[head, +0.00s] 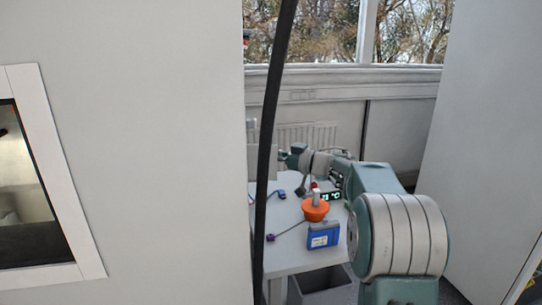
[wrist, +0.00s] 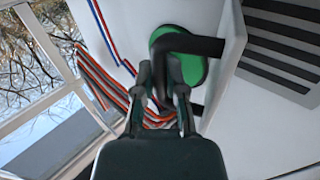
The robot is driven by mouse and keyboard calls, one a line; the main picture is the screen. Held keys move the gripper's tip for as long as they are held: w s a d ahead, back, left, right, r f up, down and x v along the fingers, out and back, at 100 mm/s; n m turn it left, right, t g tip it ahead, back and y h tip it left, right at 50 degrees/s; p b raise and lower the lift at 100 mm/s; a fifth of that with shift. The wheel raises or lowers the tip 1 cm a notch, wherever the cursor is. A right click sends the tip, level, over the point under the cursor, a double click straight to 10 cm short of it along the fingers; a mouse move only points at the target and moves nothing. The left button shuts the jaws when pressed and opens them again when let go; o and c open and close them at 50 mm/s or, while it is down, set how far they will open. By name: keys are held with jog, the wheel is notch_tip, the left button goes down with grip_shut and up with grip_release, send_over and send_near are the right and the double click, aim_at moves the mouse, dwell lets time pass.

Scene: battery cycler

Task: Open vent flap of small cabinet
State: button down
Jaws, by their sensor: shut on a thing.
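In the wrist view, my gripper (wrist: 160,82) has its two dark fingers shut on a black bent handle (wrist: 196,45); the fingers partly hide the grip itself. The handle stands in front of a green round disc (wrist: 190,66) on a white surface. To the right is a white panel with dark vent slots (wrist: 285,45), its edge turned toward me. In the head view, my gripper (head: 291,158) is small and far off, past the edge of the large white wall, and its hold is not clear there. Which panel is the flap cannot be told for sure.
Red, blue and striped cables (wrist: 98,78) hang left of the handle. In the head view, a white table (head: 285,258) holds an orange object (head: 315,209), a blue box (head: 323,235) and cables. A black vertical strip (head: 272,110) crosses the view. White panels stand on both sides.

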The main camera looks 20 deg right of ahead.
jog(key=c, duration=0.7)
grip_release()
jog(key=v, duration=1.2)
jog(key=shift+d, duration=0.1)
